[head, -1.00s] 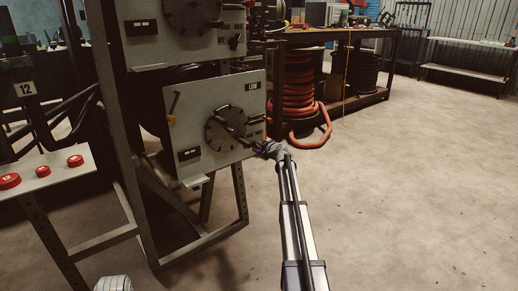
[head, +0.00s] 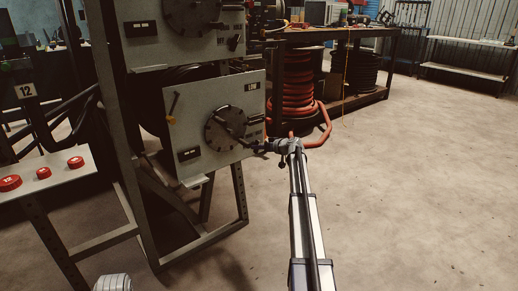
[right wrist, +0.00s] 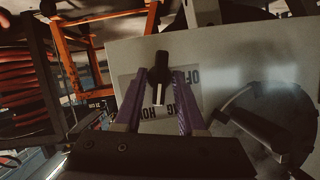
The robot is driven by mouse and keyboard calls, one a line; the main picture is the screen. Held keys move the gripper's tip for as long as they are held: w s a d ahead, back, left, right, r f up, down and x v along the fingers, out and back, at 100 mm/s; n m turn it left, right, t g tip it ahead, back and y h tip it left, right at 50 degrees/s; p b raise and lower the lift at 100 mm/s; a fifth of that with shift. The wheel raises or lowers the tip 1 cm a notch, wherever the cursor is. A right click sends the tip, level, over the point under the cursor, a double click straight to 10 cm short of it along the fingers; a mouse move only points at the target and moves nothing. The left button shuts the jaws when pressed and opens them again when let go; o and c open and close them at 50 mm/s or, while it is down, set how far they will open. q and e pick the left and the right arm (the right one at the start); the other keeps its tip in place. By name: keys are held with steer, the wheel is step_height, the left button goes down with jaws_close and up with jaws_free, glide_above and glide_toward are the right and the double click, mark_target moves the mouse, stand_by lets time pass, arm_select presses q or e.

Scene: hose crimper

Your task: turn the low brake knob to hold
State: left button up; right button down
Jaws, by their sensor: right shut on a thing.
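The low panel (head: 205,165) is a grey plate with a LOW label (head: 252,86) at its upper right. The low brake knob (right wrist: 158,75) is small and black with a white pointer line, in the right wrist view. It sits on a pale plate (right wrist: 190,92) with partly hidden lettering, including OF and HOL. My right gripper (right wrist: 157,88) is shut on the knob, one purple finger on each side. In the head view my right gripper (head: 258,146) is at the panel's right edge and hides the knob.
A round dark disc with a crank arm (head: 225,128) is left of my right gripper. A similar panel (head: 185,35) is above. A red hose coil (head: 299,85) stands behind at right. A table with red buttons (head: 43,173) is at left. The floor at right is clear.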

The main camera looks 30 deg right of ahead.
steer(key=shift+f+m+y+b, duration=0.1)
steer(key=shift+m+y+b, duration=0.25)
steer(key=shift+m+y, duration=0.5)
steer(key=shift+m, duration=0.25)
steer(key=c, duration=0.8)
jaws_free()
steer(key=shift+s+d, duration=0.1)
steer(key=p+v, duration=0.2)
steer(key=v, duration=0.5)
steer(key=shift+s, duration=0.3)
